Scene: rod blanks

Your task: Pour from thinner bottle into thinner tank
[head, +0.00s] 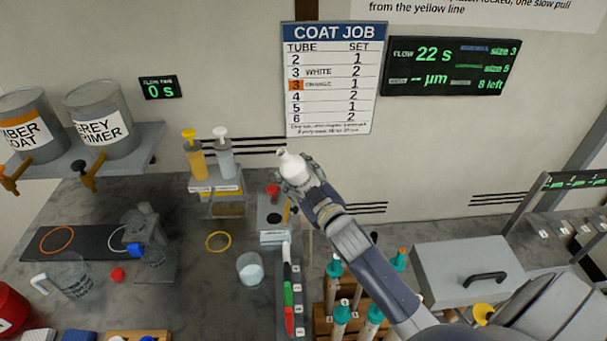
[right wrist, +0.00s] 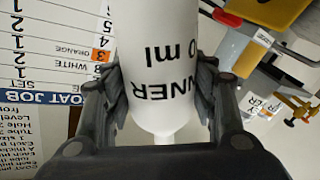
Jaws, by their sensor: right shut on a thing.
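The white thinner bottle (head: 292,166) is in my right gripper (head: 296,183), in front of the wall and above the back of the bench. It also shows in the right wrist view (right wrist: 160,60), with part of a name ending in "NNER" and "0 ml" printed on it. The fingers of my right gripper (right wrist: 168,105) are shut on its two sides. In the head view the bottle's narrow end points up and a little left. Below it stands a small device with a red knob (head: 273,215). I cannot tell which thing is the thinner tank. My left gripper is not in view.
A yellow and grey stand with two pump bottles (head: 212,165) is left of the gripper. Two labelled cans (head: 98,120) sit on a shelf at left.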

